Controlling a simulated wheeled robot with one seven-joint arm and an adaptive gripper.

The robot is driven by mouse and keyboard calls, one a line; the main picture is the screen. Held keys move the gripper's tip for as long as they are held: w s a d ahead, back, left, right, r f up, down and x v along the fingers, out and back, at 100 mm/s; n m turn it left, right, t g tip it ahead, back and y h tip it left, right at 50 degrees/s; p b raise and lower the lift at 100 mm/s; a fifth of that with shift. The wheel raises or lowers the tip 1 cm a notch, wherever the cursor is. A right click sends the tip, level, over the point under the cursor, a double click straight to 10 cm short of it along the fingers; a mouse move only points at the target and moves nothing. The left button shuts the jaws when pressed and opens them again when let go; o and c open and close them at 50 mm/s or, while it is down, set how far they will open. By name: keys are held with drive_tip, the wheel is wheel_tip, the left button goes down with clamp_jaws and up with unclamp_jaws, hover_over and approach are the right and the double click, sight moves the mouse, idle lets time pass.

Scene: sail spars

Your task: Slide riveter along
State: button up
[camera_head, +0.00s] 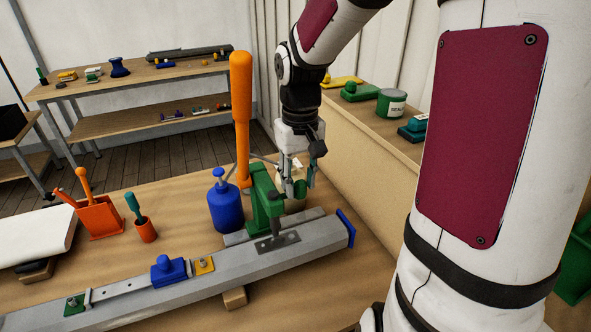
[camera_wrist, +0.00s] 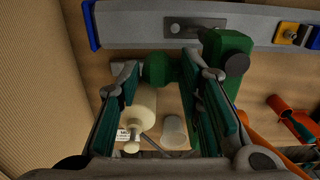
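The riveter (camera_head: 262,205) has a green body and a tall orange handle (camera_head: 241,110). It stands upright at the spar, its nose over a dark plate (camera_head: 290,238) on the grey spar (camera_head: 215,287). My gripper (camera_head: 293,188) is just behind and right of the green body, pointing down. In the wrist view my gripper (camera_wrist: 160,75) has its fingers apart, on either side of a green rounded part of the riveter (camera_wrist: 158,68). A gap shows at the left finger; contact at the right finger cannot be told. The spar (camera_wrist: 135,22) runs across the top.
A blue bottle (camera_head: 224,207) stands close left of the riveter. Orange tool holders (camera_head: 100,217) are farther left. A blue clamp (camera_head: 168,270) and a yellow block (camera_head: 204,265) sit on the spar. A blue end cap (camera_head: 346,228) closes its right end. A cream bottle (camera_wrist: 137,120) shows below the fingers.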

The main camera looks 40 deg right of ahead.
drive_tip(key=c, duration=0.4)
drive_tip(key=shift+w+a+r, duration=0.1)
drive_tip(key=shift+w+a, duration=0.1)
drive_tip(key=shift+a, duration=0.6)
drive_tip(key=shift+w+a, duration=0.15)
drive_tip(key=shift+a, duration=0.6)
drive_tip(key=o, duration=1.2)
drive_tip(key=shift+a, duration=0.1)
drive_tip(key=shift+r, duration=0.1)
wheel_tip(320, 180, up, 12)
drive_tip(key=s+a+t, duration=0.2)
drive_tip(key=s, duration=0.2)
drive_tip(key=s+a+n+t, duration=0.1)
drive_tip(key=s+a, duration=0.2)
drive_tip(key=s, duration=0.2)
drive_tip(key=s+a+n+t, duration=0.1)
drive_tip(key=s+a+t, duration=0.1)
drive_tip(key=s, duration=0.3)
drive_tip(key=shift+s+a+t, duration=0.1)
drive_tip(key=shift+a+t, duration=0.2)
drive_tip(key=shift+a, duration=0.25)
